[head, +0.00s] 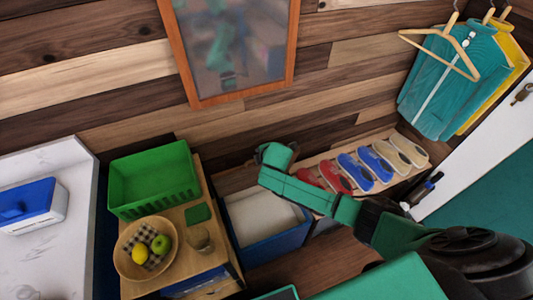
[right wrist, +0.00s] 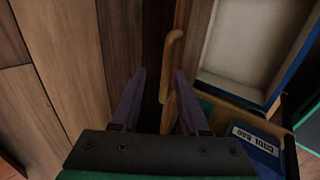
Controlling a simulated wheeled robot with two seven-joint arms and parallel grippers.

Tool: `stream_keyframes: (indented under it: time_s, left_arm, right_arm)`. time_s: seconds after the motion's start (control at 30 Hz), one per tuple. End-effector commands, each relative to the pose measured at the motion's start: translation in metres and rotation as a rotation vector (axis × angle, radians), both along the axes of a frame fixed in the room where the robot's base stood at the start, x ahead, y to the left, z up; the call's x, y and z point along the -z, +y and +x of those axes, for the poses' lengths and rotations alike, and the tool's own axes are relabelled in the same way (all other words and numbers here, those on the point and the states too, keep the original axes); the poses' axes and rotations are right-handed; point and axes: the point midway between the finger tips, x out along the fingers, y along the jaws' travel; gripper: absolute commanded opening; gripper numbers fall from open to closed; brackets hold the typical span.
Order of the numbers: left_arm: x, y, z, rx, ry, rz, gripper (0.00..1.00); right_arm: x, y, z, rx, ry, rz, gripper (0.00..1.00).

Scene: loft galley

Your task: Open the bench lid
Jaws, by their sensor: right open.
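A blue-sided box with a pale inside (head: 265,215) stands low against the plank wall; it also shows at the upper right of the right wrist view (right wrist: 250,45). I cannot clearly make out which part is the bench lid. A curved wooden handle-like piece (right wrist: 171,55) stands beside the box, just beyond my right fingertips. My left gripper is not in view.
Left of the box, a wooden stand (head: 203,198) bears a green basket (head: 150,180) and a fruit bowl (head: 146,248). A blue cool bag (right wrist: 258,148) sits low there. Shoes (head: 355,172) stand on a rack at right. Clothes (head: 452,75) hang beyond; a framed mirror (head: 235,45) is above.

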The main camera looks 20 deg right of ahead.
Motion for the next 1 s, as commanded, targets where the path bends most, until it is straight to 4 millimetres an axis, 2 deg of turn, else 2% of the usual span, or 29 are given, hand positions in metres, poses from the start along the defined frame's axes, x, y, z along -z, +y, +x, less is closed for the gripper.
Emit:
stream_keyframes:
  time_s: [0.2,0.4,0.57,1.0]
  left_arm:
    - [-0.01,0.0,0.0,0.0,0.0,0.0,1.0]
    - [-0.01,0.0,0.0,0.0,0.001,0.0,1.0]
    - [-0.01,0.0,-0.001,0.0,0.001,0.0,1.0]
    - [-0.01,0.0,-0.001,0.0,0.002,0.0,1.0]
  right_arm:
    - [-0.042,-0.003,-0.033,-0.002,-0.004,-0.001,0.44]
    - [-0.073,-0.004,-0.059,-0.001,-0.005,0.0,0.44]
    - [-0.082,-0.005,-0.066,-0.001,-0.005,0.0,0.44]
    - [-0.082,-0.004,-0.066,0.0,-0.006,0.0,0.44]
